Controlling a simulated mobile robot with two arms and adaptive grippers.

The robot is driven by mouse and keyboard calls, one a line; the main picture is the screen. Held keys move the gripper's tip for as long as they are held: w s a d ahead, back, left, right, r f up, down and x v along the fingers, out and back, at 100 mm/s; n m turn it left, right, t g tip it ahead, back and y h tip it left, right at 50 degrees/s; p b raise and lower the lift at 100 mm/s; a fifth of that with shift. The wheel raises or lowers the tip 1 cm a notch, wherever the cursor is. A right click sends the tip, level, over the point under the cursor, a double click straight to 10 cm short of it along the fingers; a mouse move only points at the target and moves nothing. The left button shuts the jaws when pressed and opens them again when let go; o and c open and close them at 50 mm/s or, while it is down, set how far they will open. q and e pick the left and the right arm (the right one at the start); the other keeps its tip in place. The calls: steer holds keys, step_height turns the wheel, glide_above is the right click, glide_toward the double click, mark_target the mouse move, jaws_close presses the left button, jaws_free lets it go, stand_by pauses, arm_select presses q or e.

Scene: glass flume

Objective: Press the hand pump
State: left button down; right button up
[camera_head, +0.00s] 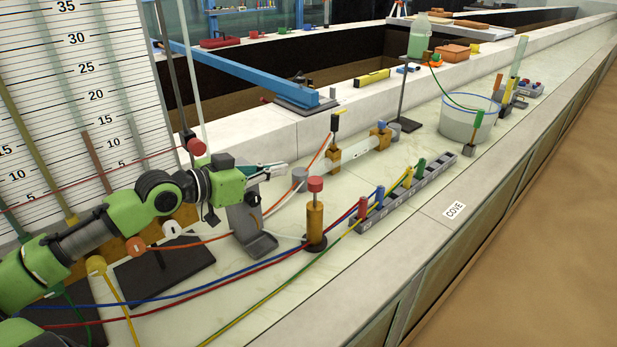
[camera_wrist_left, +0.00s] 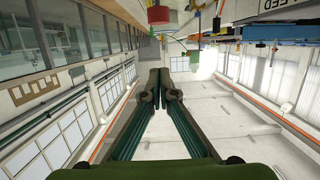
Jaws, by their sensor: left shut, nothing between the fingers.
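The hand pump (camera_head: 315,222) appears to be the upright brass cylinder with a red knob on top, standing on a dark round base on the pale bench. My left gripper (camera_head: 284,168) is to the left of the knob and a little higher in the head view, apart from it. Its fingers are shut and empty, and they also show closed together in the left wrist view (camera_wrist_left: 166,82). My right gripper is not in view.
A grey metal stand (camera_head: 252,225) is just left of the pump. A grey rack (camera_head: 410,193) with coloured plugs is to its right. A clear tube (camera_head: 355,151) lies behind. Coloured hoses cross the bench around the pump. A clear bucket (camera_head: 467,120) is farther right.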

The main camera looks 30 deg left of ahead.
arm_select(q)
steer(key=p, duration=0.3)
glide_above(315, 184)
steer(key=a, duration=0.1)
step_height(315, 184, down, 2)
steer(key=shift+s+a+f, duration=0.15)
steer(key=shift+s+f, duration=0.05)
steer(key=shift+f, duration=1)
steer(key=shift+s+a+f, duration=0.1)
steer(key=shift+s+f, duration=0.05)
steer(key=shift+f, duration=1)
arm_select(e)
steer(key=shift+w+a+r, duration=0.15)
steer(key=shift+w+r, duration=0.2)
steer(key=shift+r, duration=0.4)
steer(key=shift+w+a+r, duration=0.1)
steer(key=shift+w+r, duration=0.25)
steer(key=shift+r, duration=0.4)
arm_select(q)
step_height(315, 184, down, 5)
steer(key=b, duration=0.5)
steer(key=shift+f+b, duration=0.1)
steer(key=shift+b, duration=0.25)
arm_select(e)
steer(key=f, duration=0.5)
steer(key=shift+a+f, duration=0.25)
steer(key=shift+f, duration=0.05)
arm_select(q)
steer(key=shift+f, duration=0.1)
